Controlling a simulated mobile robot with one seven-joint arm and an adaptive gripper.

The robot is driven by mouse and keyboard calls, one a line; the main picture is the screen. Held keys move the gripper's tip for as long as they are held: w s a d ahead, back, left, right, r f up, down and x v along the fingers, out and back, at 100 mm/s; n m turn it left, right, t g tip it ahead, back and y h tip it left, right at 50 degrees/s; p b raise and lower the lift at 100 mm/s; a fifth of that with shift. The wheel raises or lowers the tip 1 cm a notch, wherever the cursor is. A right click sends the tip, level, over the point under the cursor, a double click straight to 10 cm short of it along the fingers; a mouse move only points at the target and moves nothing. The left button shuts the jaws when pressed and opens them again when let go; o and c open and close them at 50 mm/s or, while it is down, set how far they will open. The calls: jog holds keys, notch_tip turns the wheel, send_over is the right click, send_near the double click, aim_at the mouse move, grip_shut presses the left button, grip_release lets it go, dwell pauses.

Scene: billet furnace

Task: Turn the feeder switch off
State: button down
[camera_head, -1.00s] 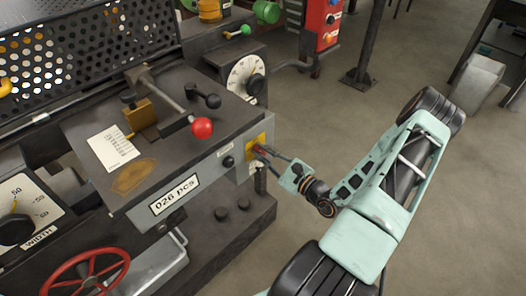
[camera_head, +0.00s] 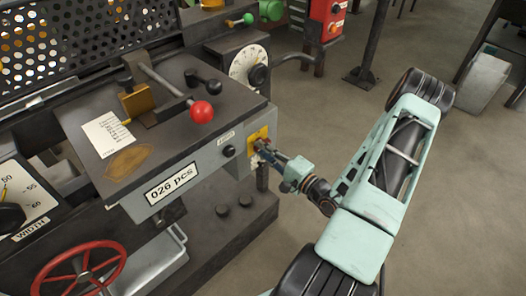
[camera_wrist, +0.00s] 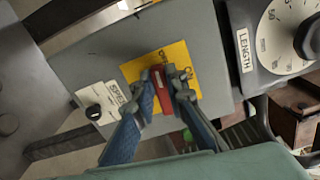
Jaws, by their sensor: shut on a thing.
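The feeder switch is a red handle (camera_wrist: 161,86) on a yellow plate (camera_wrist: 176,58) in the wrist view. The yellow plate (camera_head: 258,134) also shows in the head view, on the right end of the grey control box. My gripper (camera_wrist: 163,92) has its two fingers on either side of the red handle and is shut on it. In the head view my gripper (camera_head: 265,151) reaches the plate from the right, and the handle is mostly hidden by the fingers.
A black knob (camera_head: 229,151) sits on the box left of the plate, and a red ball lever (camera_head: 202,112) rises above it. A LENGTH dial (camera_head: 247,66) stands behind. A red handwheel (camera_head: 80,272) is at front left.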

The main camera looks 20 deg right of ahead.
jog(key=shift+f+n, duration=0.15)
jog(key=shift+n, duration=0.45)
jog(key=shift+b, duration=0.35)
jog(key=c, duration=1.9)
grip_release()
jog(key=shift+c, duration=0.2)
jog(key=v, duration=1.2)
jog(key=shift+s, duration=0.1)
